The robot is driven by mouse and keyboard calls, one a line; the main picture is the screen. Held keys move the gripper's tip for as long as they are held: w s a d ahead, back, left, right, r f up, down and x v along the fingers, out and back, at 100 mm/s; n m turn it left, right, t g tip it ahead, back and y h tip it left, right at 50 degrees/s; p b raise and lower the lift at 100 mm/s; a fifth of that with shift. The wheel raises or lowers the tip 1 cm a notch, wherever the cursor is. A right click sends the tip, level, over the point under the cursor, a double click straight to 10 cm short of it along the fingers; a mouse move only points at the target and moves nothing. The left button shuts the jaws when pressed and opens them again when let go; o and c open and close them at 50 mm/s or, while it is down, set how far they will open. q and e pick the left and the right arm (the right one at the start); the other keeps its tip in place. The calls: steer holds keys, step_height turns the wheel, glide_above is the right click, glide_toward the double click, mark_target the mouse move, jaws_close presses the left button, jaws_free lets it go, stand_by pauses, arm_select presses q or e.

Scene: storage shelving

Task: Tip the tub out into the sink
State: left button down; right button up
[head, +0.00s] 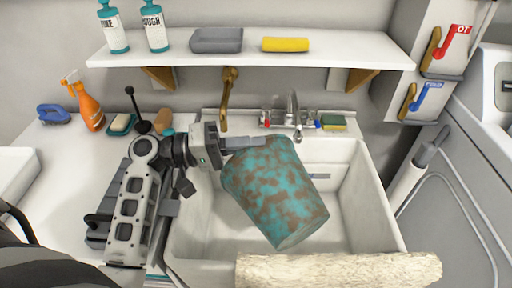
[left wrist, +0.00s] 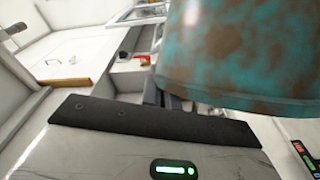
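The tub (head: 275,190) is teal with brown mottling. It is tilted over the sink (head: 362,205), its lower end pointing down and to the right. I cannot see inside it or tell whether anything is in it. My left gripper (head: 243,144) reaches in from the left and is shut on the tub at its upper end. In the left wrist view the tub (left wrist: 245,50) fills the upper right, just beyond the fingers, which are partly hidden. My right gripper is not in view.
A tap (head: 292,112) and a green-yellow sponge (head: 333,122) are at the sink's back edge. A shelf (head: 350,48) with bottles runs above. An orange spray bottle (head: 90,108) stands on the left counter. A fluffy pale roll (head: 340,270) lies across the sink's front.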

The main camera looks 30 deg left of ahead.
arm_select(q)
steer(key=shift+w+a+f+n+t+h+b, duration=0.15)
steer(key=shift+w+a+f+n+t+b, duration=0.15)
steer(key=shift+w+a+f+n, duration=0.25)
steer(key=shift+w+a+f+n+t+h+b, duration=0.15)
steer(key=shift+w+a+f+n+b, duration=0.25)
steer(key=shift+a+n, duration=0.35)
steer(key=shift+w+a+f+n+t+h+b, duration=0.1)
steer(key=shift+w+a+f+n+t+b, duration=0.15)
steer(key=shift+w+a+f+n, duration=0.35)
steer(key=shift+s+a+r, duration=0.1)
steer(key=shift+s+r, duration=0.05)
steer(key=shift+s, duration=0.05)
stand_by(0.6)
